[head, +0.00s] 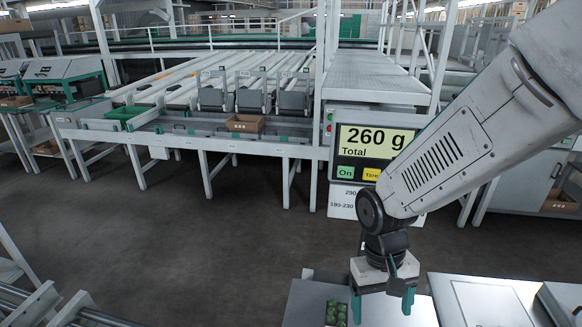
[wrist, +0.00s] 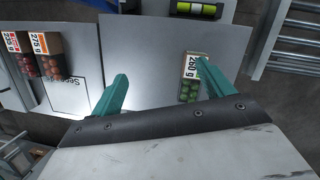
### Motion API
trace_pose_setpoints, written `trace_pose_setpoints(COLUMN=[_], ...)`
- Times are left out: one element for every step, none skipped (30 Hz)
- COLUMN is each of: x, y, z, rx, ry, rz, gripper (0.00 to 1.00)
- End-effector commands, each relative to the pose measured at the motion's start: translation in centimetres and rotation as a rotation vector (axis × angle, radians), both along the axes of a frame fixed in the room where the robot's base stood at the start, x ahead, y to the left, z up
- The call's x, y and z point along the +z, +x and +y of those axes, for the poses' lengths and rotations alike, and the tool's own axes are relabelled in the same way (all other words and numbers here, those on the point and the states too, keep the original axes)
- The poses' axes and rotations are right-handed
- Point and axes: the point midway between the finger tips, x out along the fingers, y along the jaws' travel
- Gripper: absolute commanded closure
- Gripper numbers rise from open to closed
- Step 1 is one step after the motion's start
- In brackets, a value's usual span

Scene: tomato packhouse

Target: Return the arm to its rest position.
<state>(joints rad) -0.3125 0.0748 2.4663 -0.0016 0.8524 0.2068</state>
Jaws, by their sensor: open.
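My gripper (head: 383,303) hangs at the end of my arm above the steel plate (head: 303,309) at the bottom of the head view. Its teal fingers are spread with nothing between them; the wrist view also shows the gripper (wrist: 161,72) empty. A punnet of green tomatoes (head: 336,312) stands on the plate, left of the gripper. In the wrist view, this punnet (wrist: 188,92) carries a 260 g label and is partly hidden behind one finger. I cannot tell how high the fingers are above it.
The scale display (head: 378,141) reads 260 g Total. In the wrist view, two punnets with red fruit stand at the left, one labelled 275 g (wrist: 47,58). A brown box (head: 245,123) sits on the conveyor bench behind. The dark floor (head: 190,235) at left centre is clear.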

Motion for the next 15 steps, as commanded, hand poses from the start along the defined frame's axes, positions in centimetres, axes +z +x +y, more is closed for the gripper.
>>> trace_pose_setpoints(x=[2.0, 3.1, 4.5, 5.5, 6.4, 7.6, 8.5, 9.4, 10.5, 11.3, 12.0, 12.9, 13.6, 14.2, 15.0], y=[-0.5, -0.9, -1.5, -2.0, -2.5, -3.2, -3.7, -4.2, -4.9, -5.4, -6.0, -6.7, -7.2, -7.7, -8.3], z=[-0.9, -1.3, -2.0, -2.5, -3.0, -3.6, -4.0, -4.5, -5.0, -5.4, -5.8, -6.4, -6.7, -7.0, -7.4], rx=[0.005, 0.01, 0.016, 0.019, 0.022, 0.024, 0.024, 0.024, 0.023, 0.02, 0.016, 0.011, 0.004, -0.004, -0.014], ry=[0.011, 0.015, 0.021, 0.027, 0.031, 0.037, 0.042, 0.046, 0.051, 0.055, 0.057, 0.062, 0.064, 0.066, 0.068], rz=[-0.012, -0.014, -0.019, -0.023, -0.029, -0.038, -0.045, -0.055, -0.07, -0.082, -0.095, -0.115, -0.133, -0.151, -0.176], gripper=[0.2, 0.2, 0.2, 0.2, 0.2, 0.2, 0.2, 0.2, 0.2, 0.2, 0.2, 0.2, 0.2, 0.2, 0.2])
